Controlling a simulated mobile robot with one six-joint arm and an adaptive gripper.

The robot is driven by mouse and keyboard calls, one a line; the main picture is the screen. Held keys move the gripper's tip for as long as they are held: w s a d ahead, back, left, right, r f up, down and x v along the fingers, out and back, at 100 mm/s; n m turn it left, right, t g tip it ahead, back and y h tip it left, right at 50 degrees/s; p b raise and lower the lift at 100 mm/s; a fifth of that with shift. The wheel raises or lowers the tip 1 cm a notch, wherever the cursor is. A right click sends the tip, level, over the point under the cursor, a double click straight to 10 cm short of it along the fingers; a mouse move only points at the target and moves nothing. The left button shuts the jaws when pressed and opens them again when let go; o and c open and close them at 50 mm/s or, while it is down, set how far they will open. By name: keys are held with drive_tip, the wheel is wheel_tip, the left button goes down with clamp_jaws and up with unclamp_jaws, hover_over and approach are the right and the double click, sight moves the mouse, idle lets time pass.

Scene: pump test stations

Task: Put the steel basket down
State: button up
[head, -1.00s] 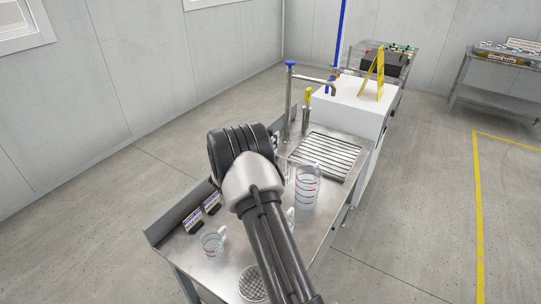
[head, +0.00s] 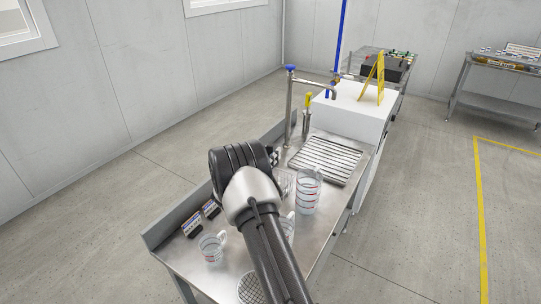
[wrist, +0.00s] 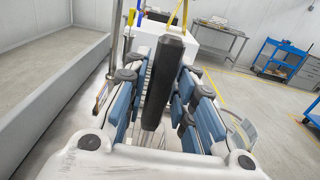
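In the wrist view my gripper (wrist: 158,100) has its blue-padded fingers closed around a thick dark handle (wrist: 163,85), which I take to be the steel basket's handle. In the head view my gripper is mostly hidden behind my wrist, above the steel bench (head: 322,228). A patch of wire mesh, apparently the steel basket (head: 285,181), shows just right of my wrist, beside a clear measuring jug (head: 308,192). Most of the basket is hidden, and I cannot tell whether it touches the bench.
A slatted drain grid (head: 326,160) and a tap (head: 290,105) are at the bench's far end. A smaller jug (head: 211,248), small signs (head: 192,224) and a round mesh piece (head: 247,290) are nearer. A white cabinet (head: 352,112) stands beyond.

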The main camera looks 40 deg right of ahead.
drive_tip(key=shift+o, duration=0.9)
